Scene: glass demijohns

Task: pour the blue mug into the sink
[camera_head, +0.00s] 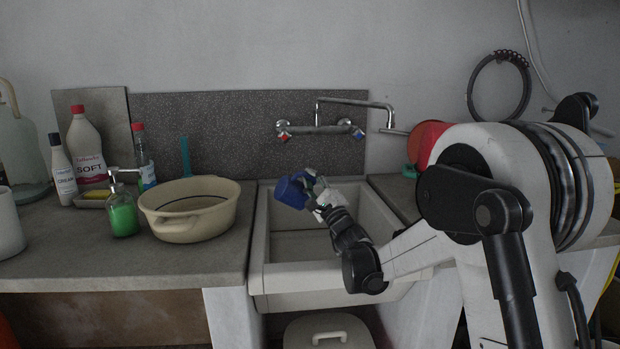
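The blue mug (290,192) is above the left part of the sink (257,240). It looks tilted; its opening and any contents cannot be made out. My gripper (312,184) is at the right side of the mug and appears closed around its handle side, though the fingertips are small and partly hidden. My arm reaches in from the right, over the sink's front edge.
A cream basin (190,225) stands on the counter left of the sink, with a green soap bottle (123,213) beside it. A wall tap (355,103) extends above the sink. Bottles and a glass demijohn (20,150) stand farther left.

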